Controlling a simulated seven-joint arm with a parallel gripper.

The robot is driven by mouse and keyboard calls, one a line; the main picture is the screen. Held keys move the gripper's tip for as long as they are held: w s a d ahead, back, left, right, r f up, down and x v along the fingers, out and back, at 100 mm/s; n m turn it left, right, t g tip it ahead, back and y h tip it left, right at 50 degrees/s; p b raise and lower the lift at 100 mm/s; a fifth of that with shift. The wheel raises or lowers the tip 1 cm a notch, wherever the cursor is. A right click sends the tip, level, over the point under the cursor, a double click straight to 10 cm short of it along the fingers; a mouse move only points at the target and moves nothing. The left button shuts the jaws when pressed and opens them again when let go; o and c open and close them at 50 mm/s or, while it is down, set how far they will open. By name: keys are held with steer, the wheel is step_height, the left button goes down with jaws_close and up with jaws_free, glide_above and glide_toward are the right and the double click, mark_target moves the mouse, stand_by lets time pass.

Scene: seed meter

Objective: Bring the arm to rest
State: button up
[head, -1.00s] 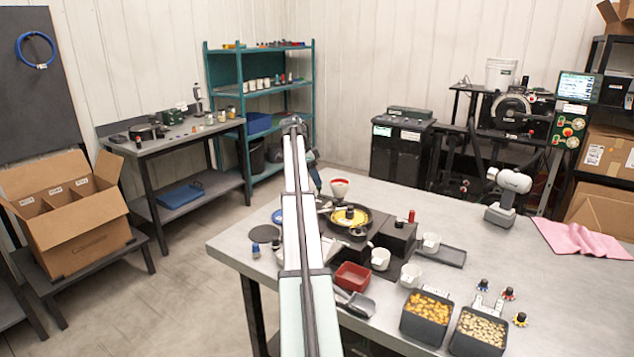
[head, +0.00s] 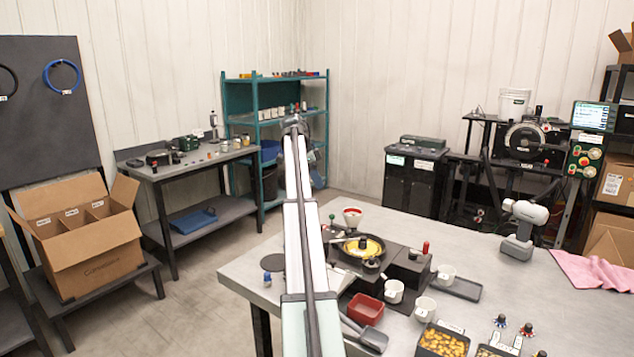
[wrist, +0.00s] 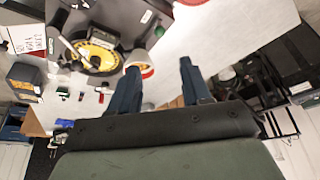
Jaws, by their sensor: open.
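My arm reaches from the bottom of the head view up over the table's left part. My gripper (wrist: 160,78) shows in the wrist view with two dark blue fingers apart and nothing between them. In the head view the gripper is mostly hidden behind my arm's far end. The seed meter with its yellow disc (head: 363,247) and black housing sits on the table (head: 480,232). The disc also shows in the wrist view (wrist: 97,57), beyond the fingers and to their left. A red-rimmed white funnel cup (head: 352,216) stands behind it, apparently apart from the gripper.
A red tray (head: 366,309), white cups and a seed bin (head: 441,341) are on the table's near side. A grey handheld tool (head: 520,228) and pink cloth (head: 595,273) lie right. A teal shelf (head: 240,120) and a carton (head: 90,250) stand left.

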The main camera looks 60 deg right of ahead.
stand_by(0.3)
steer(key=w+a+f+n+t+h, duration=0.1)
steer(key=w+a+f+n, duration=0.4)
steer(key=w+a+f, duration=0.55)
steer(key=w+a+f+n+t+h, duration=0.15)
steer(key=w+a+f+n, duration=0.55)
steer(key=w+f, duration=0.7)
steer(key=w+a+f+n, duration=0.3)
steer(key=a+f+n, duration=0.1)
steer(key=a+f, duration=1.45)
steer(key=s+a+f+n+g+y, duration=0.25)
steer(key=s+a+f+n, duration=0.35)
steer(key=s+a+f, duration=1.9)
steer(key=s+a+f+n+g+y, duration=0.1)
steer(key=s+a, duration=0.3)
steer(key=s, duration=0.8)
steer(key=s+a+f+n+g+y, duration=0.1)
steer(key=s+a, duration=0.3)
steer(key=s, duration=0.9)
steer(key=s+a+f+n+g+y, duration=0.1)
steer(key=s+a+f+n, duration=0.1)
steer(key=s, duration=1.1)
steer(key=a+n, duration=0.1)
steer(key=a, duration=0.1)
steer(key=shift+a+g, duration=0.3)
steer(key=shift+a, duration=0.1)
